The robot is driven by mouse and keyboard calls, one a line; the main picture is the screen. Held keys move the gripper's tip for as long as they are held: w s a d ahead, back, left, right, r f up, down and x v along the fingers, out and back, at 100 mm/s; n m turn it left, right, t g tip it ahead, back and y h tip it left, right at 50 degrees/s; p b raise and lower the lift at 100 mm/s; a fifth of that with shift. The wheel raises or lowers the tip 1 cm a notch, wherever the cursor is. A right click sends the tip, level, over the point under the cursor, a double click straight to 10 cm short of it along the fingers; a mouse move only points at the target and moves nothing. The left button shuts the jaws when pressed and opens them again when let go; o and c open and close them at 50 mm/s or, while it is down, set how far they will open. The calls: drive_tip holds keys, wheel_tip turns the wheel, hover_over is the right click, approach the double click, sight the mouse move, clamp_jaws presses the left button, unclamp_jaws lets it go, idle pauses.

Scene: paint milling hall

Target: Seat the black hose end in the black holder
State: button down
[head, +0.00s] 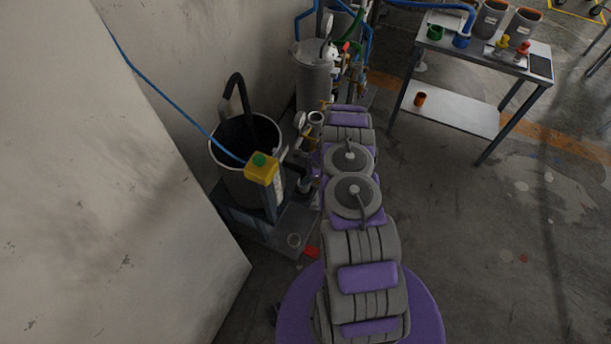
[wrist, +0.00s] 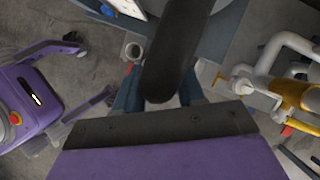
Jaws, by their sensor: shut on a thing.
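In the wrist view, a thick black hose end (wrist: 176,50) comes down from the top edge to between the dark blue-grey fingers of my gripper (wrist: 158,98). My gripper is shut on it, and its lower tip is partly hidden by my dark wrist plate. In the head view, my arm hides the gripper and the held end. A black hose (head: 236,88) arches out of a grey drum there; I cannot tell whether it is the same hose. I cannot make out the black holder for certain in either view.
Yellow and white pipes (wrist: 285,75) are close right. A bench (head: 470,52) stands far right.

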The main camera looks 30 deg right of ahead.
idle(0.8)
drive_tip(key=c, duration=1.1)
unclamp_jaws()
drive_tip(key=shift+o, duration=0.2)
drive_tip(key=o, duration=0.6)
drive_tip(key=p+v, duration=0.4)
drive_tip(key=v, duration=1.3)
drive_tip(key=shift+d, duration=0.1)
drive_tip(key=shift+r, duration=0.15)
